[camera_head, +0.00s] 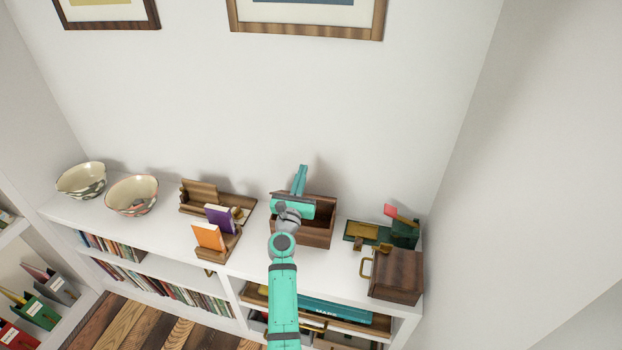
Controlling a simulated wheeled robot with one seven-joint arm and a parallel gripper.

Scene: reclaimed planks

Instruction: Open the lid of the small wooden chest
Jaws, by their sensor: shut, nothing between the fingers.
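A brown wooden box (318,234), which looks like the small chest, stands on the white shelf top near the middle. Its dark inside seems to show from above, but my arm covers its left part and I cannot make out the lid clearly. My teal gripper (301,170) is over the back of this box, pointing toward the wall. Its fingers are together with nothing between them. I cannot tell whether it touches the box.
A second wooden box (402,272) with a brass handle stands at the right front corner. Behind it is a green item (405,233) with a red part. Left are a wooden organizer (200,192), orange and purple cards, and two bowls (132,195). Free shelf top lies between the bowls and organizer.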

